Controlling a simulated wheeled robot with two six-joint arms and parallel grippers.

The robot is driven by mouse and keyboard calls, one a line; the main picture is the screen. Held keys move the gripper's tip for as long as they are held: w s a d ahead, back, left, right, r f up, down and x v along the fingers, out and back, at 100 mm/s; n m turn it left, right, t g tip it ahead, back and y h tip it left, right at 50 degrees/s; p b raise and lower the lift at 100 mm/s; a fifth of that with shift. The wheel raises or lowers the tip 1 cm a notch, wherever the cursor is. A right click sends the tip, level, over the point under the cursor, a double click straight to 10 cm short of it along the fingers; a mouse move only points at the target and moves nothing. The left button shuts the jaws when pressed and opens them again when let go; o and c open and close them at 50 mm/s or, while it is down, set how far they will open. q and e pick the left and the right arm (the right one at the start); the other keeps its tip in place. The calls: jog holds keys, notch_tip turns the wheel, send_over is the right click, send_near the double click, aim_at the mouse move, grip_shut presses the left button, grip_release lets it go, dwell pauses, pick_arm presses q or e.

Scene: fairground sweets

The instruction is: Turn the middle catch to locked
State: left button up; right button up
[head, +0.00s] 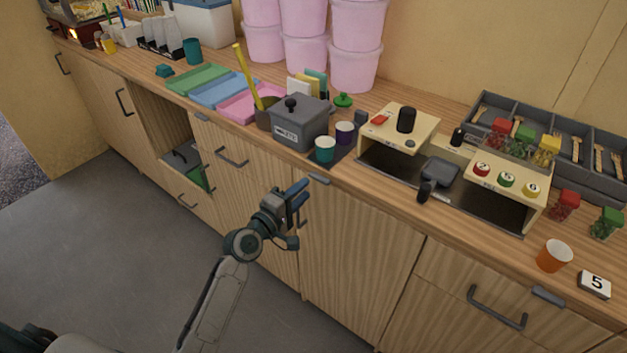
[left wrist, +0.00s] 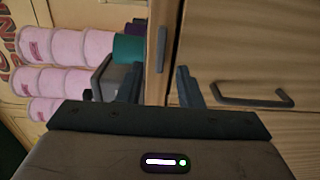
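The middle catch (head: 318,179) is a small grey bar at the front edge of the wooden counter, above the cupboard doors. It lies along the edge in the head view. In the left wrist view the catch (left wrist: 161,48) shows between and beyond my fingertips. My left gripper (head: 299,202) is in front of the cupboard, just below and left of the catch and apart from it. Its two fingers (left wrist: 158,84) stand apart with nothing between them. Another catch (head: 548,296) is at the right, and one (head: 202,116) is at the left. My right gripper is not in view.
A cupboard handle (head: 232,157) sticks out left of my gripper, and a drawer handle (head: 497,308) is at the right. A grey lidded box (head: 300,128), teal cup (head: 325,150) and purple cup (head: 345,132) stand behind the catch. An open drawer or compartment (head: 185,155) is at the left.

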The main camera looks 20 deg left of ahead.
aim_at(316, 179)
pick_arm(q)
jog(key=x, duration=0.5)
jog(key=shift+s, duration=0.1)
grip_shut()
